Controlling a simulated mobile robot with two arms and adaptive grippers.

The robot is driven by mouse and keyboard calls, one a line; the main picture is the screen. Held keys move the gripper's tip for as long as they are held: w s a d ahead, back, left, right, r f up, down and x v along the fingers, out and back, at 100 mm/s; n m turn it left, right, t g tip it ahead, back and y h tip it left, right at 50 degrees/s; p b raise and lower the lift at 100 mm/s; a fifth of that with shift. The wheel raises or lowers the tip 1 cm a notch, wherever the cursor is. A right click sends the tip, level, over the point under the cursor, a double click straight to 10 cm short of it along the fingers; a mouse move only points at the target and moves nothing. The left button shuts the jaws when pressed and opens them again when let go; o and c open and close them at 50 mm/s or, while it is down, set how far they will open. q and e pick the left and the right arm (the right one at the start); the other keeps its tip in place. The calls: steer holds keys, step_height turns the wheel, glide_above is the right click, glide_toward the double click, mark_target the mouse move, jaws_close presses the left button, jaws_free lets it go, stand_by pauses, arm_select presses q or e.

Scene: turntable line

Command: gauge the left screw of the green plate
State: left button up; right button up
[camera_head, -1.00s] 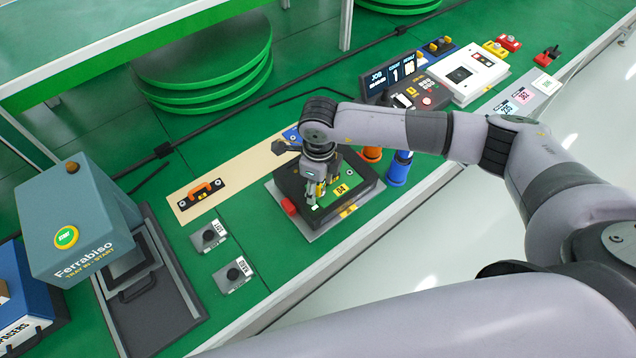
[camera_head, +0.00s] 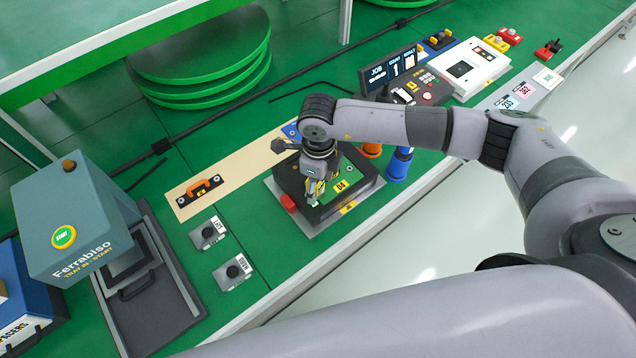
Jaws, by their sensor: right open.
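The green plate (camera_head: 331,192), with a yellow label, lies in a black fixture (camera_head: 358,193) on a grey base near the middle of the bench. My right gripper (camera_head: 314,200) points down over the left part of the plate and is open. Its fingertips are close to the plate, but I cannot tell whether they touch it. The gripper and wrist cover much of the plate, and the left screw cannot be made out. My left gripper is not in view.
Orange and blue cups (camera_head: 399,165) stand right of the fixture. An orange-handled tool (camera_head: 203,188) lies on a beige strip. Two small grey knob boxes (camera_head: 232,272) sit to the left. A teal START machine (camera_head: 75,225) stands far left. A display (camera_head: 391,71) stands behind.

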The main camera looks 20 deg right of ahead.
step_height(320, 180, up, 11)
steer(key=shift+r, duration=0.2)
steer(key=shift+a, duration=0.15)
stand_by(0.7)
